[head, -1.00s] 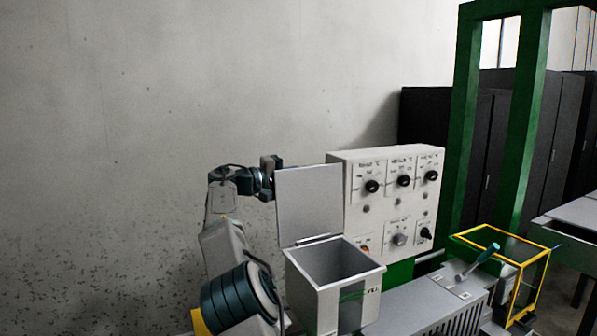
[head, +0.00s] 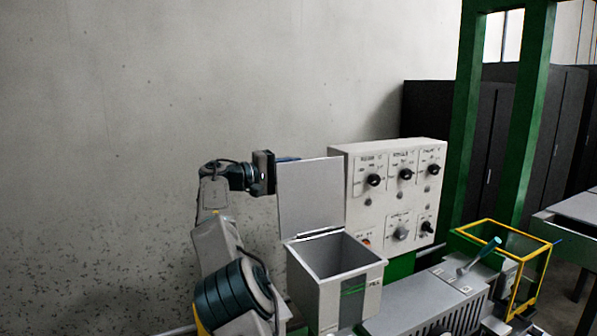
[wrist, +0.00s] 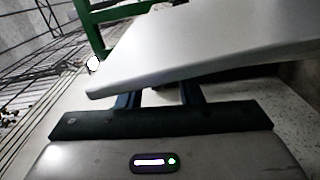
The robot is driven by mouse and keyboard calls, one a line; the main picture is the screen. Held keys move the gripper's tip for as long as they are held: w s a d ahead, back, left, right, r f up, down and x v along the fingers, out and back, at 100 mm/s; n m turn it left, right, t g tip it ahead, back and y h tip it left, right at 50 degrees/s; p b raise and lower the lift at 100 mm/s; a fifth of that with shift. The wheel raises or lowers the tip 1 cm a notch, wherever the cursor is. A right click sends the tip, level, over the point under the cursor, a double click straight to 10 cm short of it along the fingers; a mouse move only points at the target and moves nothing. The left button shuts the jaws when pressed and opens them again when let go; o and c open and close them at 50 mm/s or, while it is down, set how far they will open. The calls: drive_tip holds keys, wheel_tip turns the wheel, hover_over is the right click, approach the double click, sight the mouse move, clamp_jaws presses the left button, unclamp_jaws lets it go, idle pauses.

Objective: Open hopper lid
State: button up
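The hopper lid (head: 311,197) is a flat grey plate standing up, nearly vertical, at the back edge of the box-shaped hopper (head: 316,295). The hopper's mouth is uncovered and its inside looks empty. My gripper (head: 286,159) is at the lid's upper left, on its far side; a bit of finger shows at the lid's top edge. In the wrist view the lid (wrist: 210,45) crosses in front of my gripper (wrist: 160,97). Its two fingers stand apart, their tips hidden by the lid. I cannot tell whether they touch it.
A control panel (head: 392,215) with several black knobs stands close right of the lid. A yellow-framed guard (head: 548,262) and a lever with a teal handle (head: 482,255) are further right. A green frame (head: 525,120) rises behind. Bare wall is at the left.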

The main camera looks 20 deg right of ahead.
drive_tip(key=a, duration=1.1)
drive_tip(key=shift+s+a, duration=0.2)
drive_tip(key=shift+f, duration=0.15)
